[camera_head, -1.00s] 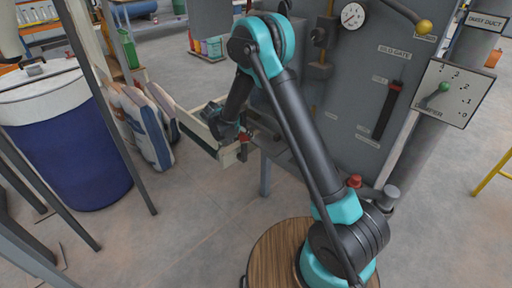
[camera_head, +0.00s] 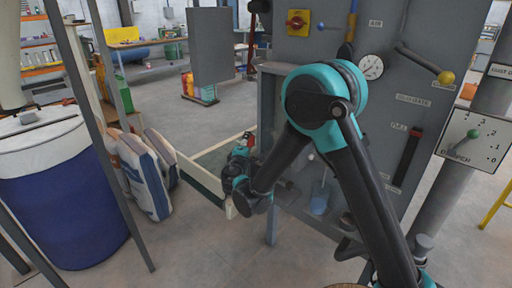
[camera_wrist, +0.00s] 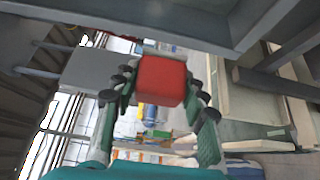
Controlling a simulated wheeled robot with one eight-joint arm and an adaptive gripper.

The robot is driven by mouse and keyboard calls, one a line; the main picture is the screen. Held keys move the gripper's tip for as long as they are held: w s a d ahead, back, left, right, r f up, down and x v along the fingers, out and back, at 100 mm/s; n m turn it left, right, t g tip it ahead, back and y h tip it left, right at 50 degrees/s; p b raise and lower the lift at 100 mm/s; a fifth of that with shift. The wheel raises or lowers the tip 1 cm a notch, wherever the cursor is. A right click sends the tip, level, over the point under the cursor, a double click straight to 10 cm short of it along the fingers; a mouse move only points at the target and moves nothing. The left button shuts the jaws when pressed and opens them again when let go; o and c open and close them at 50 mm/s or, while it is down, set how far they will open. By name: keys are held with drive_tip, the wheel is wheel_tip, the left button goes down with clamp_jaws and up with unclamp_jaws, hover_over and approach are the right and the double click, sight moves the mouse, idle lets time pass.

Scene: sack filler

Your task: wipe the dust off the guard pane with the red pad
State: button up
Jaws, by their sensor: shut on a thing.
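The red pad (camera_wrist: 160,81) is a red block between the two fingers of my gripper (camera_wrist: 160,95) in the wrist view. My gripper is shut on it. In the head view the gripper (camera_head: 242,150) is small and partly hidden by its own wrist, with a bit of red showing. It is in front of a cream-framed panel, below and to the right of a flat grey panel (camera_head: 210,46). The grey panel also shows in the wrist view (camera_wrist: 95,72), left of the pad and apart from it. I cannot tell for certain which is the guard pane, and no dust can be made out.
The cream frame (camera_head: 202,182) lies close to the gripper. The grey machine cabinet (camera_head: 385,100) with gauge and levers stands to the right. Sacks (camera_head: 143,178) and a blue drum (camera_head: 65,205) stand left. Steel beams (camera_wrist: 190,22) cross above the pad in the wrist view.

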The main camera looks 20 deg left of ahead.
drive_tip(key=shift+w+d, duration=0.35)
drive_tip(key=shift+w, duration=0.5)
drive_tip(key=shift+w+d, duration=0.3)
drive_tip(key=shift+w, duration=0.5)
drive_tip(key=shift+w+d, duration=0.35)
drive_tip(key=shift+w, duration=0.5)
drive_tip(key=shift+w+d, duration=0.4)
drive_tip(key=shift+w, duration=0.45)
drive_tip(key=shift+d, duration=0.1)
drive_tip(key=s+d, duration=0.4)
drive_tip(key=d, duration=0.6)
drive_tip(key=shift+s+d, duration=0.15)
drive_tip(key=shift+w+a, duration=0.2)
drive_tip(key=shift+a, duration=0.45)
drive_tip(key=shift+w+a, duration=0.25)
drive_tip(key=shift+a, duration=0.35)
drive_tip(key=shift+w+a, duration=0.2)
drive_tip(key=shift+a, duration=0.45)
